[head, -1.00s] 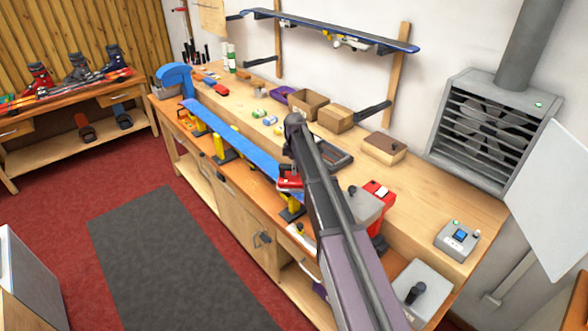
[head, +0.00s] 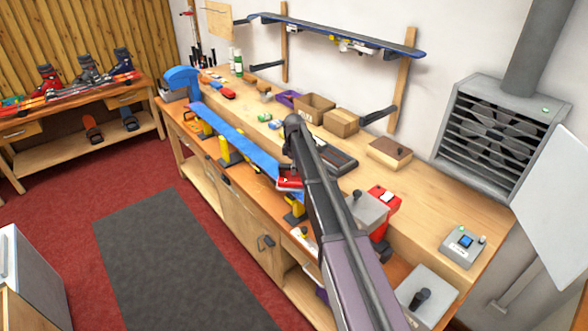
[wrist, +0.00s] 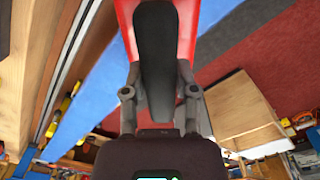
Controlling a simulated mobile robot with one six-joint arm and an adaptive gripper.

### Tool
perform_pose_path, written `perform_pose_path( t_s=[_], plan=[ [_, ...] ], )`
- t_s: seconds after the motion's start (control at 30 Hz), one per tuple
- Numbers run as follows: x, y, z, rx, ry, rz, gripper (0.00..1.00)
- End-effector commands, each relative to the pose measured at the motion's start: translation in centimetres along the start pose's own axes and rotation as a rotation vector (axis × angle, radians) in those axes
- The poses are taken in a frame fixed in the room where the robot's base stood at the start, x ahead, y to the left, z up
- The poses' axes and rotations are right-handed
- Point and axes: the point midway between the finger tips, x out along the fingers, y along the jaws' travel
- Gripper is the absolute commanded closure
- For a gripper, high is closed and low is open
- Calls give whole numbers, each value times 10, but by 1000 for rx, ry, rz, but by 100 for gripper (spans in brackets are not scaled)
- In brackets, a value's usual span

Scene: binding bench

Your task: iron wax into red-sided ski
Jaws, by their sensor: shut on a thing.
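A ski (head: 235,130) lies along the front of the bench with its blue face up, held on yellow-and-black supports. The colour of its sides cannot be made out. My gripper (wrist: 157,70) is shut on the black handle of a red iron (wrist: 187,25). In the head view the iron (head: 289,184) is at the near end of the ski, partly hidden by my arm. Whether it touches the ski cannot be told. Blue surface shows on both sides of the iron in the wrist view. No wax can be made out on the ski.
Cardboard boxes (head: 341,122), a brown-topped block (head: 389,153) and a control box (head: 463,245) stand on the workbench (head: 440,205). A grey-and-red device (head: 375,208) is right of my arm. Another ski (head: 340,37) hangs on the wall rack. The grey floor mat (head: 170,260) is clear.

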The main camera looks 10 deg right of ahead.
Motion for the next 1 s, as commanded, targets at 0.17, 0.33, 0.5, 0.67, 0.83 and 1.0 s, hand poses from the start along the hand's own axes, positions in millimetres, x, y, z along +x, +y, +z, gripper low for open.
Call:
perform_pose_path(
  t_s=[0.17,0.33,0.5,0.67,0.83,1.0],
  plan=[
    [0,2,-2,-1,3,2,100],
    [0,6,-6,-1,3,2,100],
    [-1,13,-13,-2,3,2,100],
    [-1,20,-20,-2,2,2,100],
    [-2,24,-25,-2,2,1,100],
    [-2,25,-26,-1,2,1,100]
  ],
)
